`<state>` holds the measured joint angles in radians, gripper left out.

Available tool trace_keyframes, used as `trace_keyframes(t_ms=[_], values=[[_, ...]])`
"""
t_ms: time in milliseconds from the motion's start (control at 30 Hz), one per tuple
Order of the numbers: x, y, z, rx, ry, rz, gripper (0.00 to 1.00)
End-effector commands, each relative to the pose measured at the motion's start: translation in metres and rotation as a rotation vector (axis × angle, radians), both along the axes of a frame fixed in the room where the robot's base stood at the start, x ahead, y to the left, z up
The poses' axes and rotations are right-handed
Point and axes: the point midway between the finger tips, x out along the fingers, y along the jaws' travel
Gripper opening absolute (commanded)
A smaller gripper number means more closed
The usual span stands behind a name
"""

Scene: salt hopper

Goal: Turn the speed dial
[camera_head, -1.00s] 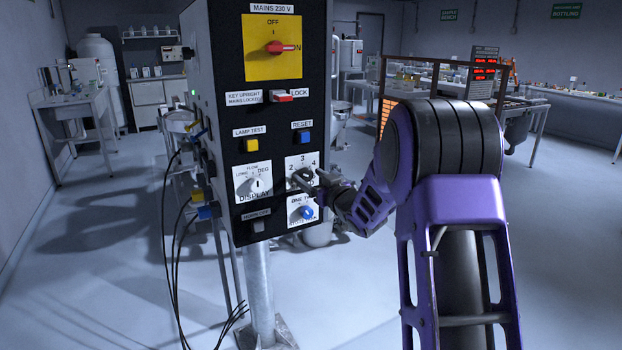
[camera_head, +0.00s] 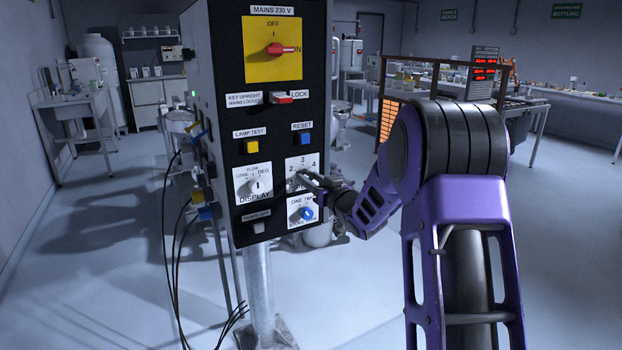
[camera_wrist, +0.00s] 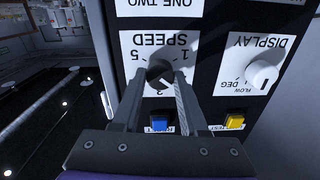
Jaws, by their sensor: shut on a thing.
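The speed dial (camera_wrist: 158,76) is a dark round knob on a white plate marked SPEED, shown upside down in the wrist view. The fingers of my gripper (camera_wrist: 163,82) are shut on it, one on each side. A short pale mark on the knob slants down to the right there. The numbers 1, 5 and 3 show; the right finger covers part of the scale. In the head view my gripper (camera_head: 314,183) reaches in from the right to the plate (camera_head: 303,163), with 2, 3 and 4 visible, and hides most of the dial.
The display dial (camera_head: 259,186) sits left of the speed plate. The yellow lamp test button (camera_head: 251,146) and blue reset button (camera_head: 303,138) are above; the one/two selector (camera_head: 306,213) is below. The red mains switch (camera_head: 278,48) is at the top. Cables hang at the panel's left.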

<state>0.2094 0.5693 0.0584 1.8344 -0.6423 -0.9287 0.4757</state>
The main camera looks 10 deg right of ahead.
Motion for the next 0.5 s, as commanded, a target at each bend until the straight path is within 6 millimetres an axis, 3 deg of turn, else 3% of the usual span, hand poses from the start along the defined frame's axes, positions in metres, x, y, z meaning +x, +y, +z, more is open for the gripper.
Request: trace_keyframes(t_ms=[500], values=[[-0.0003, -0.0008, 0.0005, 0.449, 0.148, 0.000, 0.00]])
